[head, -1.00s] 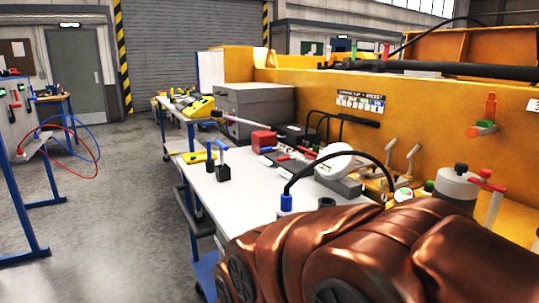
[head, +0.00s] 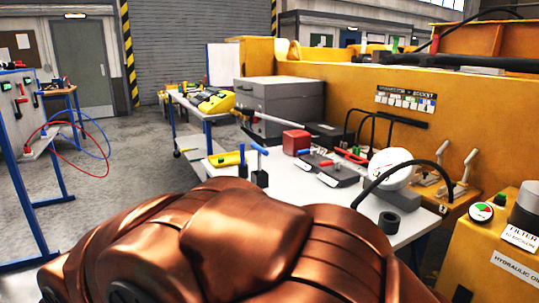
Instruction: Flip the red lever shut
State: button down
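Several red handles show, and I cannot tell which one is the task's red lever. One long red handle (head: 351,155) lies on a grey fixture on the white-topped table (head: 290,193). A second red-handled piece (head: 327,179) lies closer on the same table. Small red levers also show on the upright panel (head: 17,89) at the far left. My gripper is not in view. My copper-coloured arm fills the bottom middle and hides the table's near part.
A red box (head: 296,142) and blue-handled tools (head: 260,166) stand on the table. A yellow hydraulic unit (head: 500,245) with a gauge is at the right, before a large yellow machine (head: 360,100). Red and blue hoses hang at the left. Grey floor (head: 135,165) is clear at left centre.

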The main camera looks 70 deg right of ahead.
aim_at(330, 163)
jog(key=z, duration=0.05)
jog(key=i, duration=0.85)
jog(key=z, duration=1.1)
jog(key=i, duration=0.7)
jog(key=z, duration=0.8)
